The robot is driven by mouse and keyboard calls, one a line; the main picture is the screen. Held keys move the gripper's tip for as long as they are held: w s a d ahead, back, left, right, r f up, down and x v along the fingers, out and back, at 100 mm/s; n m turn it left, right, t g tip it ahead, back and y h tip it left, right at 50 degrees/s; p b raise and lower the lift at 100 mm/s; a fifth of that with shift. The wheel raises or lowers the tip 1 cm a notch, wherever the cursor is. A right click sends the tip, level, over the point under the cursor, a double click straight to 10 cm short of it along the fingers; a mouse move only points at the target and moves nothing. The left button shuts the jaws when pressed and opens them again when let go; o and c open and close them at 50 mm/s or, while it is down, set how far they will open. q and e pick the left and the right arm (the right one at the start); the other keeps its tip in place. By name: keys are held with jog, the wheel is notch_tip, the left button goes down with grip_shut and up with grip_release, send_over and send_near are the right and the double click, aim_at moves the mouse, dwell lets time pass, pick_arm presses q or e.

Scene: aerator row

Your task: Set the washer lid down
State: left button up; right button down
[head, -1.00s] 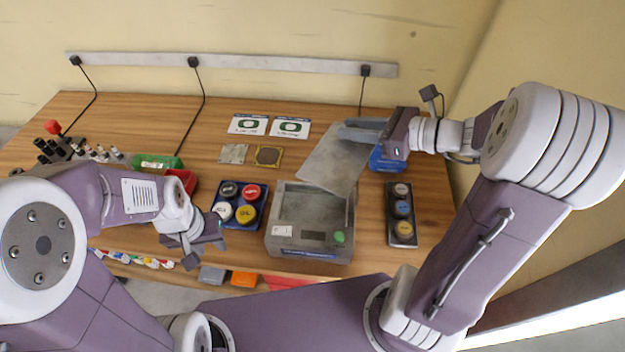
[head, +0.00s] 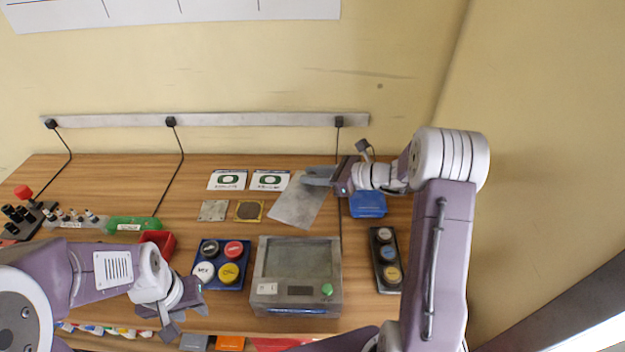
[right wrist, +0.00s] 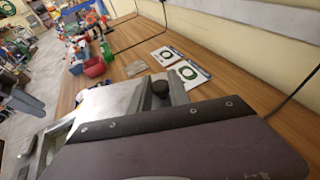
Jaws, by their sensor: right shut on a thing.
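The washer lid (head: 298,205) is a flat grey plate behind the washer (head: 297,285), clear of its open top. My right gripper (head: 318,177) is shut on the lid at its back right edge.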

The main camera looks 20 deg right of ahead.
jog(key=shift+f, duration=0.8)
pick_arm(q)
jog(key=shift+w, duration=0.15)
pick_arm(e)
jog(key=shift+w+d+f, duration=0.1)
jog(key=shift+w+f, duration=0.05)
jog(key=shift+f, duration=0.1)
pick_arm(q)
jog(key=shift+f, duration=0.1)
jog(key=shift+f, duration=0.15)
pick_arm(e)
jog(key=shift+f, duration=0.15)
pick_arm(q)
jog(key=shift+f+b, duration=0.35)
jog(key=shift+b, duration=0.2)
pick_arm(e)
jog(key=shift+f, duration=0.45)
jog(key=c, duration=1.2)
grip_release()
jog(key=shift+r, duration=0.1)
jog(key=shift+c, duration=0.2)
pick_arm(q)
jog(key=shift+r, duration=0.15)
